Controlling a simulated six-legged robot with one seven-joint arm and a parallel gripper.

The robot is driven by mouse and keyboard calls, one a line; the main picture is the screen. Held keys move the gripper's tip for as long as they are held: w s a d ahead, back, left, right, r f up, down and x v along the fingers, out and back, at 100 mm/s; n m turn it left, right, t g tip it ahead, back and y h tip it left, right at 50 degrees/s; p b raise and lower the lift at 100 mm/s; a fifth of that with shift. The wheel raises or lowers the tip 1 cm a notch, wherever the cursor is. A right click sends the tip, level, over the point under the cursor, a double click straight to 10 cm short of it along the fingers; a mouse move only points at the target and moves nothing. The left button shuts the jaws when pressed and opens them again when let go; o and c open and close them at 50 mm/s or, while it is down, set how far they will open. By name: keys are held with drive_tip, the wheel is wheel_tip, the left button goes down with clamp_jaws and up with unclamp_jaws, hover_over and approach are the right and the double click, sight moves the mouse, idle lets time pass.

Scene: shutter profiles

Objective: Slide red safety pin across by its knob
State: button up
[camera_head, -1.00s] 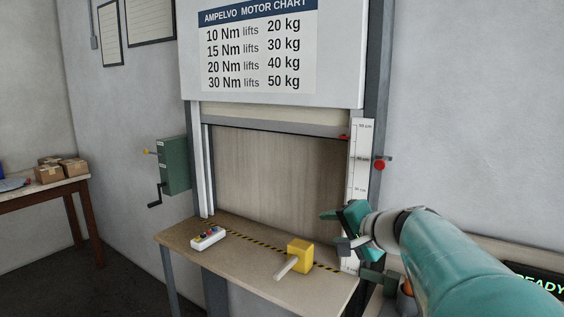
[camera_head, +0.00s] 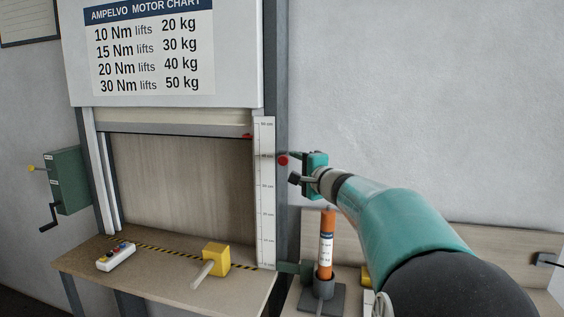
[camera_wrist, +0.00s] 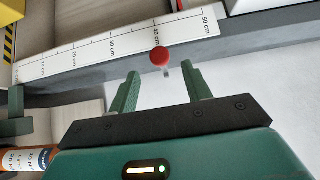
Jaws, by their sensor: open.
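The safety pin's round red knob (camera_head: 283,160) sits at the dark upright post, just right of the white height scale (camera_head: 265,190). In the wrist view the knob (camera_wrist: 159,57) is beside the scale near its 40 cm mark, with a short grey piece of the pin below it. My gripper (camera_head: 292,167) is just right of the knob in the head view. In the wrist view its two green fingers (camera_wrist: 166,80) are spread apart, with the knob beyond their tips and roughly between them. Nothing is held. Most of the pin is hidden.
An orange cylinder (camera_head: 326,245) stands in a grey holder below my arm. A yellow block with a handle (camera_head: 216,259) and a button box (camera_head: 116,257) lie on the bench. A green crank box (camera_head: 68,180) is on the left. The wall right of the post is clear.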

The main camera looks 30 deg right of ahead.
sight(284, 161)
drive_tip(key=w, duration=0.7)
drive_tip(key=shift+w+d, duration=0.15)
drive_tip(key=shift+c, duration=0.4)
